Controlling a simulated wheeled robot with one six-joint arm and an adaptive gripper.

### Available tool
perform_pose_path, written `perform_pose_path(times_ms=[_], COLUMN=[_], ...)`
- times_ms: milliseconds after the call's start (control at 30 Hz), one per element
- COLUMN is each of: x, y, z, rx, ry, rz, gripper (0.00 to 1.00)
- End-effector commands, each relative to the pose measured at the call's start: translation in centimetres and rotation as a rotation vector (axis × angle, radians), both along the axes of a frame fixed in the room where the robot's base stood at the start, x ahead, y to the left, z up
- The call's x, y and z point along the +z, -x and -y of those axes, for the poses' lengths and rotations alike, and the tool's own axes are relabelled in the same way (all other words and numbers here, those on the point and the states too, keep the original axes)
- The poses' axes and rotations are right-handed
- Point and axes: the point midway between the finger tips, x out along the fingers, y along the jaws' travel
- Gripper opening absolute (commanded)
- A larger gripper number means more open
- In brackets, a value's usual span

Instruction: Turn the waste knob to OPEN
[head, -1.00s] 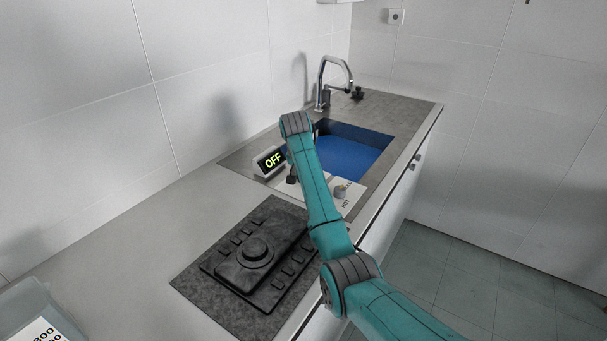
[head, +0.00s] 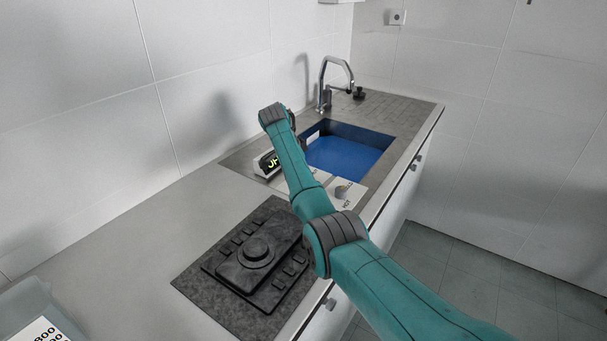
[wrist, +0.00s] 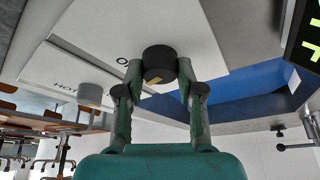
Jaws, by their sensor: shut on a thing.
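In the wrist view, my gripper (wrist: 158,85) has its two fingers on either side of a dark round knob (wrist: 160,60) and is shut on it. The knob has a yellowish mark on its face. It stands on a white panel (wrist: 205,40) with dark lettering beside it; only an "O" and part of a letter show, so I cannot read the full label. In the head view, my arm hides this knob and the gripper. A small display (head: 266,163) beside the sink shows yellow-green characters, partly covered by my arm.
A grey knob (head: 342,192) stands by a HOT label, also in the wrist view (wrist: 90,94). The blue sink (head: 345,155) and tap (head: 324,82) lie behind.

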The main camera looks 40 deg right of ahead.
Motion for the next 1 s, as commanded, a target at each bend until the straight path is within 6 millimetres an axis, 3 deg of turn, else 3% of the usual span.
perform_pose_path(times_ms=[400, 1000], x=[-0.03, -0.12], y=[-0.1, -0.11], z=[-0.03, -0.05], rx=[-0.203, -0.237], ry=[-0.002, -0.002], rz=[-0.002, -0.001], gripper=[0.03, 0.03])
